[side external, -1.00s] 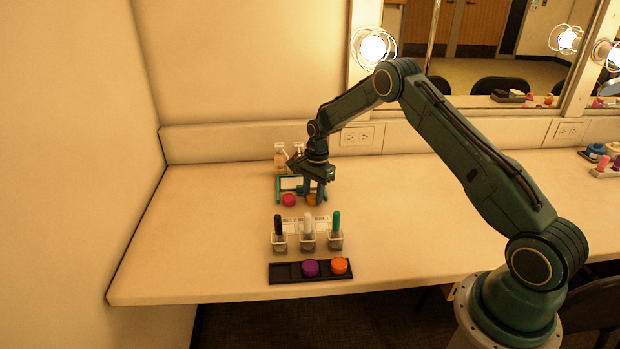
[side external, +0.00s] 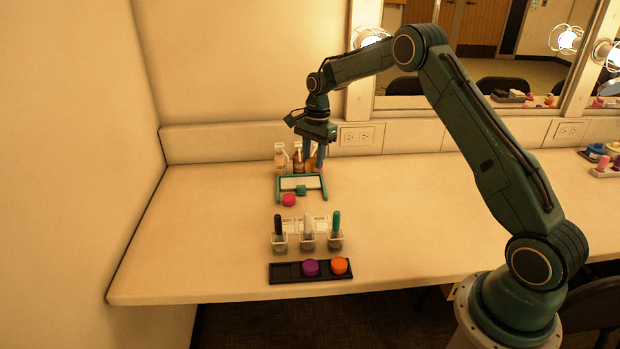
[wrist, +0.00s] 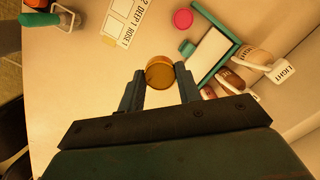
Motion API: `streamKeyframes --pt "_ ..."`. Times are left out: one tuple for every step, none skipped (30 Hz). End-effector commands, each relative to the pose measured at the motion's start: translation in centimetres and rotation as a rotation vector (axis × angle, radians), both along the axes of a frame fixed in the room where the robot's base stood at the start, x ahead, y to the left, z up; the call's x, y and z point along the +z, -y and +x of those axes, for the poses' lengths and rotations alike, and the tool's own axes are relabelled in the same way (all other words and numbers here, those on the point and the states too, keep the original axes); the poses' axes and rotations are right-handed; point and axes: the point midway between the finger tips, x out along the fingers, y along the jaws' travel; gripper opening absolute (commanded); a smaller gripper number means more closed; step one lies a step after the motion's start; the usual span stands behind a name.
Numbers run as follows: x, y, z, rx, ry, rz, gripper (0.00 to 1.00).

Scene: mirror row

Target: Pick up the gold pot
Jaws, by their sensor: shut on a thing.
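The gold pot (wrist: 160,71) is a small round pot held between the two fingertips of my gripper (wrist: 160,77) in the wrist view. In the side external view my gripper (side external: 314,160) is raised above the counter, behind the teal-framed tray. The gold pot (side external: 311,165) shows there as a small orange-gold patch in front of the bottles, partly hidden by a finger. My gripper is shut on it.
A pink pot (side external: 289,200) stands before the teal-framed tray (side external: 280,188). Several bottles (side external: 280,160) stand behind it. Nearer are clear cups with brushes (side external: 307,240) and a black rack (side external: 285,273) with purple and orange pots.

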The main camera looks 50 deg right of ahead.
Motion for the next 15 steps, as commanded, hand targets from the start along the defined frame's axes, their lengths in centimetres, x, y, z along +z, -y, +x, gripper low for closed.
streamKeyframes --pt "1.2 0.1 0.1 -0.001 0.005 -0.002 0.12" --pt "1.8 0.1 0.0 -0.001 0.004 -0.002 0.12" --pt "2.6 0.0 0.1 0.000 0.004 -0.001 0.12" --pt "3.1 0.1 0.1 0.000 0.004 -0.001 0.12" --pt "3.6 0.1 0.1 0.000 0.003 -0.001 0.12" --pt "4.3 0.1 0.0 -0.001 0.003 -0.001 0.12" --pt "4.7 0.0 0.0 -0.001 0.002 -0.001 0.12" --pt "5.1 0.0 0.0 0.000 0.003 -0.001 0.12" --pt "5.6 0.1 0.0 0.000 0.002 0.000 0.12" --pt "5.9 0.1 0.0 -0.001 0.002 0.000 0.12" --pt "6.3 0.0 0.0 -0.002 0.002 0.000 0.12" --pt "6.6 0.0 0.0 -0.001 0.002 0.000 0.12" --pt "6.8 0.0 0.0 -0.001 0.002 0.000 0.12" --pt "7.0 0.1 0.0 -0.001 0.001 0.000 0.12" --pt "7.2 0.1 0.0 -0.001 0.001 0.000 0.12"
